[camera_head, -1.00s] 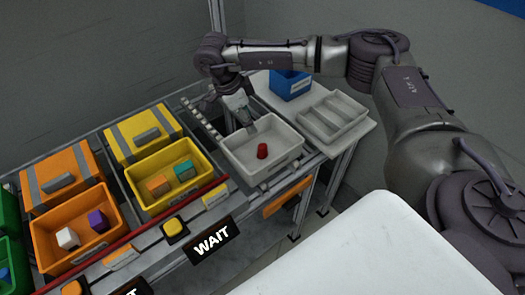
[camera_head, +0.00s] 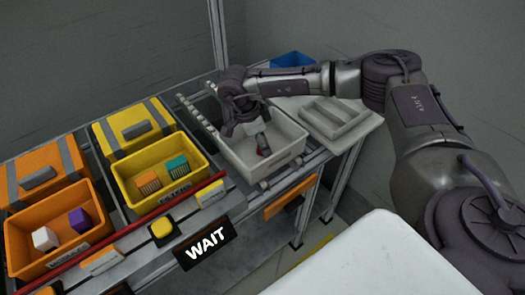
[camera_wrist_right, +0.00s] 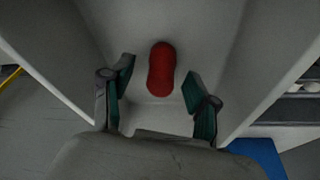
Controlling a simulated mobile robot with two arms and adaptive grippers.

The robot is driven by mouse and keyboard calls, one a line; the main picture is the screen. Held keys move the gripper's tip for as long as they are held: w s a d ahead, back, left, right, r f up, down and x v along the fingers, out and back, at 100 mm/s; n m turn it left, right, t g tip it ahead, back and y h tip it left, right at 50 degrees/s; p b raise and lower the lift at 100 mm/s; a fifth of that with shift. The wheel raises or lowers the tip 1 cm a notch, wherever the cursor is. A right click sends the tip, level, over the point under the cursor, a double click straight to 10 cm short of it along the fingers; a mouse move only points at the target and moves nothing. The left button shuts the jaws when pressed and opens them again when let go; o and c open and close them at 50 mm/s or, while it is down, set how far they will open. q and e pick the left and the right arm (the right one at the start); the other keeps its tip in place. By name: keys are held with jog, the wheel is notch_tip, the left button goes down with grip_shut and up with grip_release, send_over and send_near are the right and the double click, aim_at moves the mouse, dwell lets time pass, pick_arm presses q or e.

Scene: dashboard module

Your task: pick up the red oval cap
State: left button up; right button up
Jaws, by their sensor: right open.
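The red oval cap (camera_wrist_right: 161,70) lies on the floor of the light grey bin (camera_head: 232,154). In the right wrist view it stands between and just beyond the two fingertips of my right gripper (camera_wrist_right: 160,82), which is open and empty. I cannot tell whether the fingers touch the cap. My left gripper is in neither view.
A grey divided tray (camera_head: 335,120) stands right of the bin, with a blue box (camera_head: 292,60) behind it. A yellow bin (camera_head: 160,180) with orange and teal blocks and an orange bin (camera_head: 40,262) with white and purple blocks stand to the left. The bin's walls rise close around my right gripper.

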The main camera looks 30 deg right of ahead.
jog(key=shift+r, duration=0.1)
jog(key=c, duration=1)
